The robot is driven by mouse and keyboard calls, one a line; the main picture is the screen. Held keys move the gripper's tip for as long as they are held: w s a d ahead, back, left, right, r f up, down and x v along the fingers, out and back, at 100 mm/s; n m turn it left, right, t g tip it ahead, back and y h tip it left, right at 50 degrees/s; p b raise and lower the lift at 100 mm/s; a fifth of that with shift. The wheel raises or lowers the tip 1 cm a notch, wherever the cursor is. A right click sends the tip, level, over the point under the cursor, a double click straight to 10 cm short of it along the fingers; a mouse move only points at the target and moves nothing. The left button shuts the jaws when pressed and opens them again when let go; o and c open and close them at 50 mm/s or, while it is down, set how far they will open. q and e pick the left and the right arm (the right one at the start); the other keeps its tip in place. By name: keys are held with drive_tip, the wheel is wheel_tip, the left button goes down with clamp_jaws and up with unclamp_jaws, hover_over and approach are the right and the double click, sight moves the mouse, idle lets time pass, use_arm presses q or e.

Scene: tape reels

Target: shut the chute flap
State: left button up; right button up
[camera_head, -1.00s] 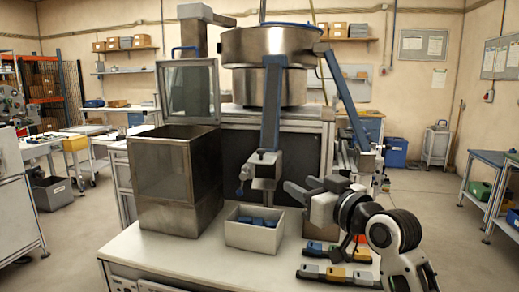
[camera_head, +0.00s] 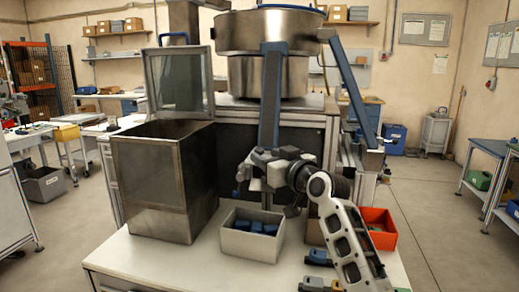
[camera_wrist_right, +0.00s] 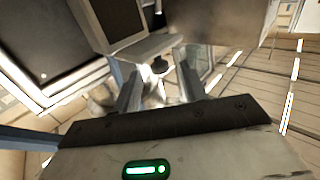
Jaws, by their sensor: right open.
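The flap (camera_head: 178,82) appears to be the framed, see-through panel with a blue handle. It stands upright at the back of the open top of a tall metal box (camera_head: 150,187), so the top is uncovered. My right gripper (camera_head: 266,160) is to the right of the box, in front of the blue leg of the round metal bowl and above a white bin. It is apart from the flap. In the right wrist view its two fingers (camera_wrist_right: 160,88) are spread with nothing held between them. My left gripper is not in view.
The white bin (camera_head: 251,248) holds blue parts in front of the gripper. A red-orange bin (camera_head: 377,233) stands to the right, behind my arm. The big metal bowl (camera_head: 266,38) and its blue legs (camera_head: 270,100) stand behind.

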sight(262, 154)
drive_tip(key=shift+p+x, duration=0.3)
drive_tip(key=shift+x, duration=1.9)
drive_tip(key=shift+f, duration=0.1)
clamp_jaws()
